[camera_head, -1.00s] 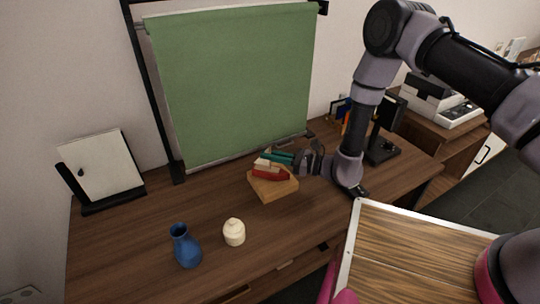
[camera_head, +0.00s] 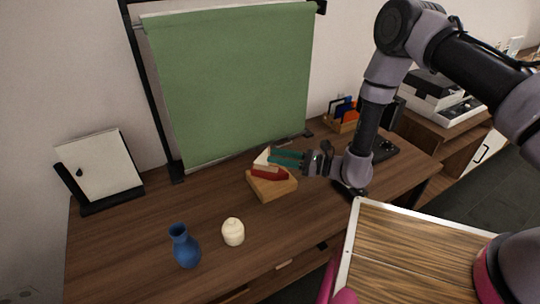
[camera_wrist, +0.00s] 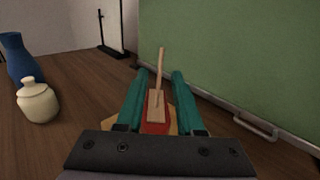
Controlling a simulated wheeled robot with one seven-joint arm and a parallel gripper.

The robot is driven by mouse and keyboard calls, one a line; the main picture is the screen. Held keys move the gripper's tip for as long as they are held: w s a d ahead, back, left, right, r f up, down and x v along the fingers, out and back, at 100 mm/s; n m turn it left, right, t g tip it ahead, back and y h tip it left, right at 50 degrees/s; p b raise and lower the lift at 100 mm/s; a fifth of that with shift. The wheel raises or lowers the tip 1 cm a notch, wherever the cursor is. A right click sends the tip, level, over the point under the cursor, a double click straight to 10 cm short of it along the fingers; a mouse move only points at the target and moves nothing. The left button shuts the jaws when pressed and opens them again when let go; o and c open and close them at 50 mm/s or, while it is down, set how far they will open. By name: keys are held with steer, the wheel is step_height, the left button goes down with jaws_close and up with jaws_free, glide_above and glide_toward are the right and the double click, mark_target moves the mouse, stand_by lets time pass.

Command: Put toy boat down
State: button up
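The toy boat has a red hull (camera_head: 268,174) and a pale upper part. It rests on a light wooden block (camera_head: 272,188) on the brown desk. In the wrist view the boat (camera_wrist: 156,108) shows a tan cabin and a thin upright mast between the fingers. My gripper (camera_head: 287,157) has teal fingers and is just right of the boat's upper part. The wrist view shows the fingers (camera_wrist: 159,78) apart, with gaps on both sides of the boat. The hull's underside is hidden.
A blue vase (camera_head: 185,248) and a cream lidded jar (camera_head: 233,232) stand at the desk's front left. A green hanging screen (camera_head: 235,85) rises behind the boat. A white panel on a black stand (camera_head: 100,170) is at the left. The desk between is clear.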

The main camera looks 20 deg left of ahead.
steer(key=d, duration=0.9)
steer(key=w+d+r+n+g+h, duration=0.15)
steer(key=d+r+n, duration=0.3)
steer(key=r, duration=0.75)
steer(key=w+d+r+n+g+h, duration=0.1)
steer(key=d+r+n+g+h, duration=0.3)
steer(key=r, duration=0.8)
steer(key=s+d+r+n+t+h, duration=0.1)
steer(key=s+d+r+t+h, duration=0.1)
steer(key=d+r, duration=0.5)
steer(key=s+d+r+n+t+h, duration=0.2)
steer(key=d+r+t+h, duration=0.3)
steer(key=d, duration=0.8)
steer(key=s+d+r+n+t+h, duration=0.1)
steer(key=s+d+r+t+h, duration=0.2)
steer(key=d+r+t, duration=0.4)
steer(key=s+d+r, duration=0.1)
steer(key=d+r, duration=0.1)
steer(key=d, duration=0.1)
steer(key=shift+r, duration=0.3)
steer(key=shift+h, duration=0.25)
